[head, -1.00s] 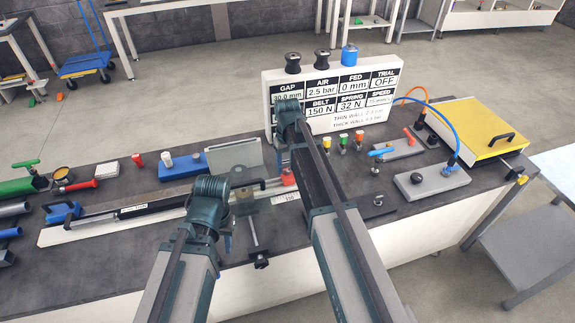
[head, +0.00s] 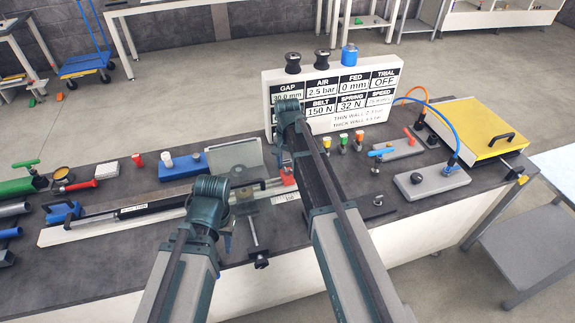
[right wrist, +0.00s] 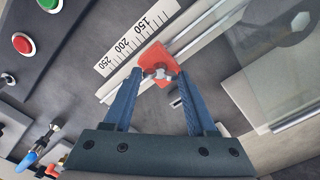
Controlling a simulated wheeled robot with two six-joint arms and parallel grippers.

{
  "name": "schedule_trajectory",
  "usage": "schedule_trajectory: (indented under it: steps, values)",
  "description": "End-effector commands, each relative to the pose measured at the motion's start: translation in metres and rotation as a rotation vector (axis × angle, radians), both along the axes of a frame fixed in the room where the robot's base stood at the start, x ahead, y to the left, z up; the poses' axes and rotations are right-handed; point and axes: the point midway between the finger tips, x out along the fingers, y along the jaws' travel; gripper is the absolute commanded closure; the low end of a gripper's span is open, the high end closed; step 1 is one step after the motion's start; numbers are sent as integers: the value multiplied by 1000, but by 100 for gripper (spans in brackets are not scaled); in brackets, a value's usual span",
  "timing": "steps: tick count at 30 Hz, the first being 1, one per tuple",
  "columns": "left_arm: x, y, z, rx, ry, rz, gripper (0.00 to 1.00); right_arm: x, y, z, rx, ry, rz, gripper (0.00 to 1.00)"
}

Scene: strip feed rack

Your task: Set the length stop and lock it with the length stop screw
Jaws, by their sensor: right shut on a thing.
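The red length stop (right wrist: 152,59) sits on a pale rail beside a scale in the right wrist view. It also shows as a small red patch in the head view (head: 287,178), partly covered by my right arm. The pale length stop screw (right wrist: 160,74) is on the stop's near side, between my fingers. My right gripper (right wrist: 158,76) has its two blue fingers on either side of the stop and is shut on it. My left gripper (head: 228,238) hangs over the front of the bench, left of the stop; its fingers are too small to read.
The scale (right wrist: 137,40) shows 150, 200 and 250. A clear guard plate (head: 236,157) stands behind the rail. A sign board (head: 345,95) stands at the back. A grey block with a blue hose (head: 432,183) lies to the right. A T-shaped rod (head: 255,238) lies near the front edge.

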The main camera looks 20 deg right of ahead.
Motion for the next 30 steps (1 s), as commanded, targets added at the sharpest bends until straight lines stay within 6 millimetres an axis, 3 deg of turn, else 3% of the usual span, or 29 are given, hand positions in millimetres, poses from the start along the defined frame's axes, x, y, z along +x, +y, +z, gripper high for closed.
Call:
schedule_trajectory:
  steps: [15, 30]
  values:
    - [0, 0, 0, 0, 0, 0, 60, 0, 0, 0, 0, 0, -449, 98]
    - [0, 0, 0, 0, 0, 0, 60, 0, 0, 0, -1, 1, -658, 98]
